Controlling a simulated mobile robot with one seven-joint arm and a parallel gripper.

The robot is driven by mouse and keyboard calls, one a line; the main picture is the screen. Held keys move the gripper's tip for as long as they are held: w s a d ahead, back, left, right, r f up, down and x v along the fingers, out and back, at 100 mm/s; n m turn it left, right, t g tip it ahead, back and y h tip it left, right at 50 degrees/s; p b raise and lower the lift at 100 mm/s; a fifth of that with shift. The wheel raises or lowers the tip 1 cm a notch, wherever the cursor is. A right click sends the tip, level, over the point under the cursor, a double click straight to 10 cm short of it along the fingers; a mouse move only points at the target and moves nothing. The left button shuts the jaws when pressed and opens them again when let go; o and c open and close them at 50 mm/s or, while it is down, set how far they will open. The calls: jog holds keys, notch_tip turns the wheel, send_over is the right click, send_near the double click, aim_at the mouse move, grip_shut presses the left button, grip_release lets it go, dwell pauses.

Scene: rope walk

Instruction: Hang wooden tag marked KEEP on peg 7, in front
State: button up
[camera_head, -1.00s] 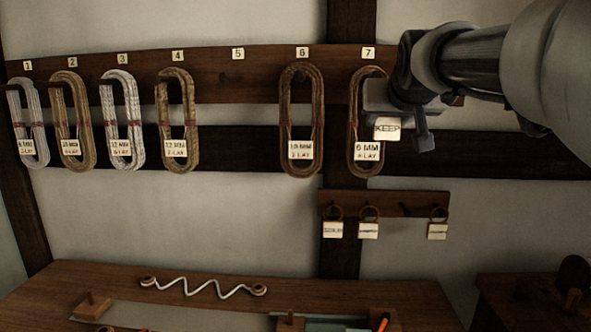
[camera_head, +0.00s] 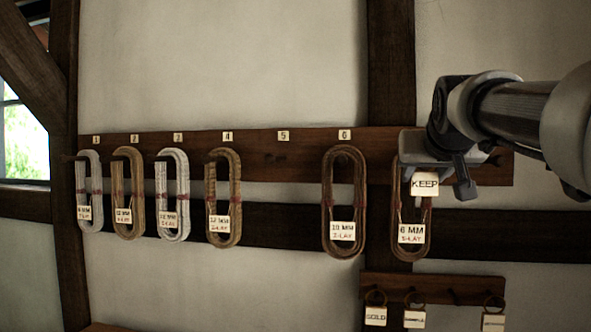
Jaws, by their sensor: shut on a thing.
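The wooden tag marked KEEP (camera_head: 425,184) is pale and square. It is at my gripper (camera_head: 430,165), which is shut on it; the fingertips and the tag's upper part are hard to make out. The gripper is in front of the top of the right-hand rope coil (camera_head: 411,235), whose label reads 6 MM. My gripper and wrist hide peg 7 and its number plate. I cannot tell whether the tag touches the peg or the coil.
The dark peg rail (camera_head: 300,140) carries several other coils, including a brown one (camera_head: 343,200) under number 6. The peg under number 5 (camera_head: 283,136) is bare. Below right, a small rack (camera_head: 435,287) holds other tags, one reading SOLD (camera_head: 376,316).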

jog(key=shift+w+r+p+x, duration=0.1)
jog(key=shift+r+p+x, duration=0.2)
jog(key=shift+x, duration=0.85)
jog(key=shift+w+r+p+x, duration=0.15)
jog(key=shift+p+x, duration=0.25)
jog(key=shift+x, duration=0.8)
jog(key=shift+w+r+p+x, duration=0.1)
jog(key=shift+r+p+x, duration=0.2)
jog(key=shift+x, duration=0.85)
jog(key=shift+d, duration=0.1)
jog(key=o, duration=1.1)
jog(key=shift+s, duration=0.1)
